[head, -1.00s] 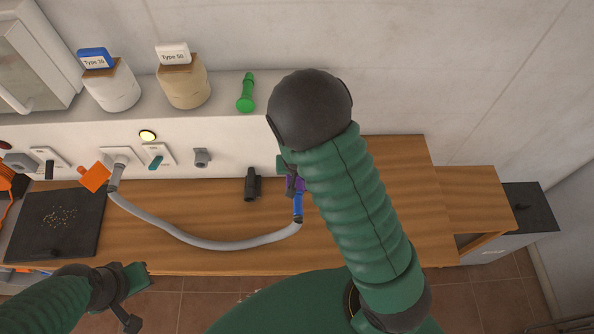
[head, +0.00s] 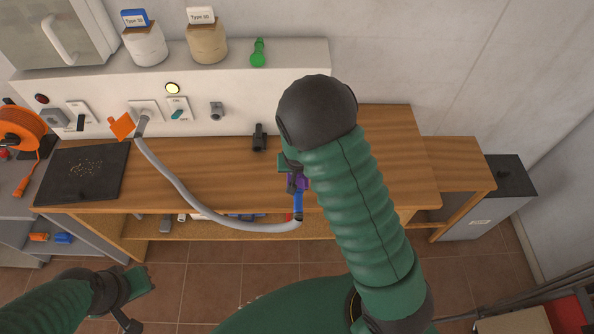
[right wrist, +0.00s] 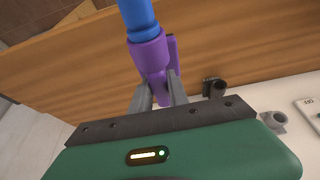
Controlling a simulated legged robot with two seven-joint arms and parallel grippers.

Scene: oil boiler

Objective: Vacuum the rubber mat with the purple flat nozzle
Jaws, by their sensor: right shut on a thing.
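The black rubber mat (head: 55,180) lies at the left end of the wooden bench, with pale crumbs (head: 87,166) on it. My right gripper (right wrist: 160,90) is shut on the purple flat nozzle (right wrist: 148,55). The nozzle is joined to a blue tube (right wrist: 137,14), which also shows in the head view (head: 298,203) near the bench's front edge. A grey hose (head: 185,195) runs from the blue tube to a wall port. My right arm hides part of the nozzle in the head view. My left gripper (head: 135,298) is low at left, away from the mat; its jaw opening is unclear.
A black nozzle (head: 259,138) stands on the wooden bench (head: 215,165) at the back. An orange flap (head: 121,126) sits by the hose port. An orange cable reel (head: 20,128) is left of the mat. The bench between mat and right gripper is mostly clear except for the hose.

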